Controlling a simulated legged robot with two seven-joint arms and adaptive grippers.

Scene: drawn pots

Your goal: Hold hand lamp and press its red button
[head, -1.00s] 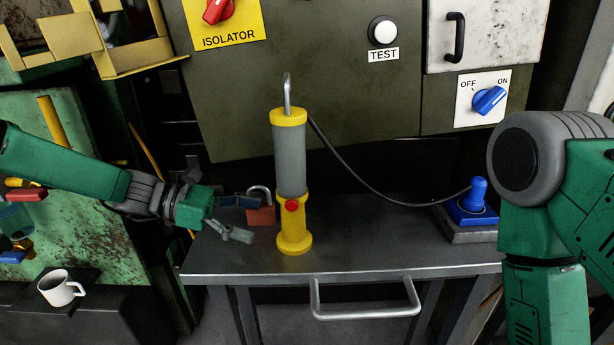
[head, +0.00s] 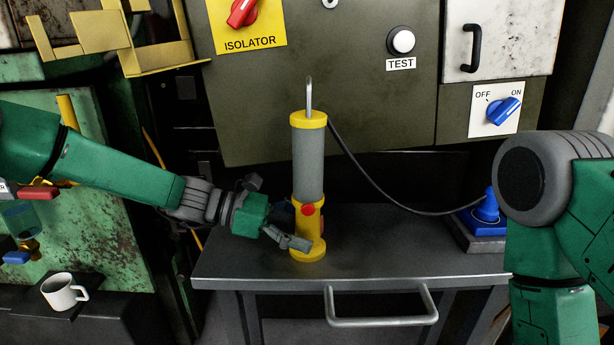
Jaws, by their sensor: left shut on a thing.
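The hand lamp (head: 309,165) stands upright on the metal cart, with a grey tube, yellow cap and yellow handle, and a hook on top. Its red button (head: 308,209) faces me at the top of the handle and is uncovered. My left gripper (head: 296,226) is at the handle from the left, below the button level, shut on the lamp. One finger crosses the front of the handle low down; the other is mostly hidden behind it. My right arm shows at the right edge, but its gripper is out of view.
A black cable runs from the lamp to a blue plug (head: 487,208) on the cart's right. The cart top (head: 390,262) is clear in front of it. A cabinet with a TEST button (head: 403,41) and blue switch (head: 503,111) stands behind. A white mug (head: 62,292) is lower left.

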